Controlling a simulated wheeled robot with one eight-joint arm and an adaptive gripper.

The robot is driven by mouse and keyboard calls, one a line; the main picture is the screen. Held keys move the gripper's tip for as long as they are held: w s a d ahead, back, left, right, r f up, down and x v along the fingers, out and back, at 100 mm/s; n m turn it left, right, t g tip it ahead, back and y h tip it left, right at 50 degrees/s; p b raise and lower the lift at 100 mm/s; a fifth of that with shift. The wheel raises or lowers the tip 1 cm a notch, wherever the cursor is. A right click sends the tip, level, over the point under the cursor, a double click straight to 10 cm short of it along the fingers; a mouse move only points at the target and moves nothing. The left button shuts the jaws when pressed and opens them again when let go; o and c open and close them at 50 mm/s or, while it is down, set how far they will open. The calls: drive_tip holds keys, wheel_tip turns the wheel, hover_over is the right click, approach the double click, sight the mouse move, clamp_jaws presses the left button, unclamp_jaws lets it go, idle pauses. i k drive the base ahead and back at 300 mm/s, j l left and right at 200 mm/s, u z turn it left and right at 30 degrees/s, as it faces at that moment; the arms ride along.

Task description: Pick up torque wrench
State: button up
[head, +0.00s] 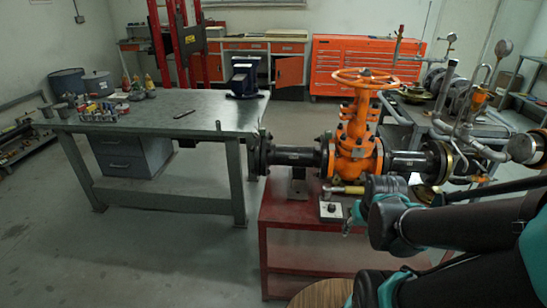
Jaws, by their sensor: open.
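A slim tool with a yellowish handle (346,189) lies near the front of the red valve stand, left of my arm's dark wrist. It looks like the torque wrench, but it is small and my arm may hide its right end. My arm comes in from the lower right. My gripper (352,218) is at the arm's left end, low over the stand's front edge and just below the tool. It is open and appears empty. Its fingers are small and partly hidden by my own links.
An orange gate valve (357,140) with a handwheel rises behind the tool, between dark flanged pipes. A small grey box (331,210) sits on the stand (285,212). A metal workbench (145,120) with several small items stands left. Floor between them is clear.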

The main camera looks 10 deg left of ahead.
sight(327, 189)
drive_tip(key=u, duration=1.05)
drive_tip(key=k+l+u, duration=0.2)
drive_tip(key=l, duration=0.3)
drive_tip(key=k+l+u, duration=0.2)
drive_tip(key=l, duration=0.25)
drive_tip(key=k+l+u, duration=0.2)
drive_tip(key=l, duration=0.25)
drive_tip(key=k, duration=0.1)
